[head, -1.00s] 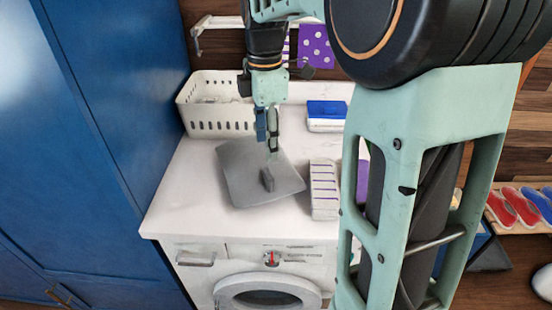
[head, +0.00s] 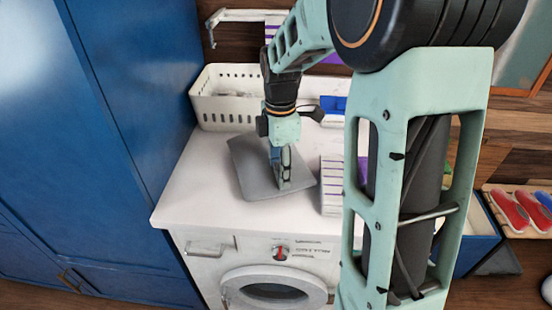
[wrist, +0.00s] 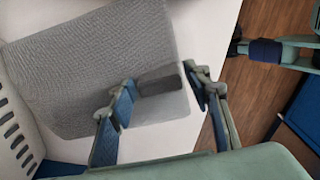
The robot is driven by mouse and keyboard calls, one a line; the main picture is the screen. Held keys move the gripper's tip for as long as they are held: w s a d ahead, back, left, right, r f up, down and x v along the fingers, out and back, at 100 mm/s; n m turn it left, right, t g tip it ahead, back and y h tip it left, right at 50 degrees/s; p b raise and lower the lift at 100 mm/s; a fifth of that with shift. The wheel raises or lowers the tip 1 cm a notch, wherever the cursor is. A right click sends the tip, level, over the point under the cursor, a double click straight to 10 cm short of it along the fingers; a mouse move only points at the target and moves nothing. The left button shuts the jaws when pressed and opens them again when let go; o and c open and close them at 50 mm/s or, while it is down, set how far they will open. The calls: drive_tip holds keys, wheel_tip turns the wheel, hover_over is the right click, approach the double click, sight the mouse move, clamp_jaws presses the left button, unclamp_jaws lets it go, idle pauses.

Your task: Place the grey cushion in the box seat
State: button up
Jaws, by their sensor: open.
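The grey cushion (head: 250,168) lies flat on the white top of the washing machine. It also shows in the wrist view (wrist: 90,70), with a small dark grey block-shaped grip (wrist: 158,83) standing near its edge. My gripper (head: 283,182) points down over the cushion. In the wrist view my gripper (wrist: 160,84) is open, with one finger on either side of the grip. Contact with the grip cannot be told. A blue box (head: 478,246), perhaps the box seat, stands right of the machine, partly hidden by my arm.
A white perforated basket (head: 222,106) stands at the back left of the washing machine top (head: 190,195). A white, purple-striped item (head: 331,186) lies close right of the cushion. Tall blue cabinet doors (head: 120,120) bound the left. Red and blue shoes (head: 510,210) sit at far right.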

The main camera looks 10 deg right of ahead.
drive_tip(key=shift+c, duration=0.4)
clamp_jaws()
drive_tip(key=shift+r, duration=0.1)
